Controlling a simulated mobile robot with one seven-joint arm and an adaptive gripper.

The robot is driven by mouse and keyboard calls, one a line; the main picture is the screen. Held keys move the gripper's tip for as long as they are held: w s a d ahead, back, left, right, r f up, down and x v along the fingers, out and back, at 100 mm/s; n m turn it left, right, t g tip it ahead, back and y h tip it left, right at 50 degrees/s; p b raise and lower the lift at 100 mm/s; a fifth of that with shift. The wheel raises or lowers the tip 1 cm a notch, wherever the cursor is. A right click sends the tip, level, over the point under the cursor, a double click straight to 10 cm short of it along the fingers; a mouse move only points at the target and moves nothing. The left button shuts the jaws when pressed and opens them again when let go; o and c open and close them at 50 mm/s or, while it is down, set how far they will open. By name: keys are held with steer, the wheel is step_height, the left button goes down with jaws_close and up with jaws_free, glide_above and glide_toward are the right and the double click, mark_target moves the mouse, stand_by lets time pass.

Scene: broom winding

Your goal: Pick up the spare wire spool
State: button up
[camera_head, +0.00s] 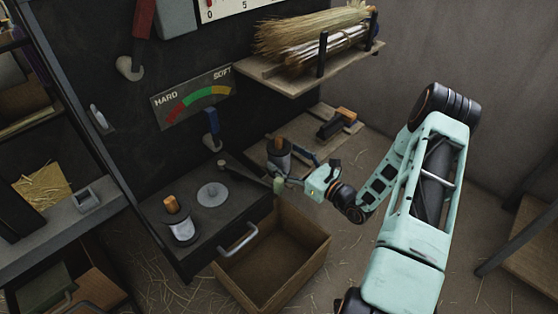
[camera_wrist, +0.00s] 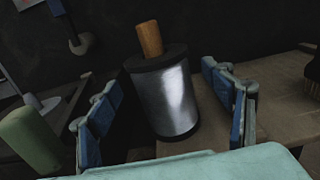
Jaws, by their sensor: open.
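A wire spool (camera_head: 279,160) with dark flanges, silvery wire and a wooden peg on top stands upright on a low wooden surface at the back centre. It fills the middle of the wrist view (camera_wrist: 174,98), leaning slightly in the picture. My gripper (camera_head: 291,168) is open, with its blue finger pads to the left and right of this spool. A gap shows on each side, so the spool does not appear gripped. A second wire spool (camera_head: 180,221) with an orange-brown peg stands on the dark bench (camera_head: 215,238) at left, beside a grey disc (camera_head: 212,195).
An open wooden drawer (camera_head: 291,284) with a metal handle (camera_head: 238,240) juts out below my gripper. A green-ended lever (camera_head: 279,184) lies close by and shows at left in the wrist view (camera_wrist: 30,137). A brush (camera_head: 336,124) lies behind; a shelf (camera_head: 300,77) with bristle bundles overhangs.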

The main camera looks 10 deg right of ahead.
steer(key=x, duration=0.3)
steer(key=c, duration=1.7)
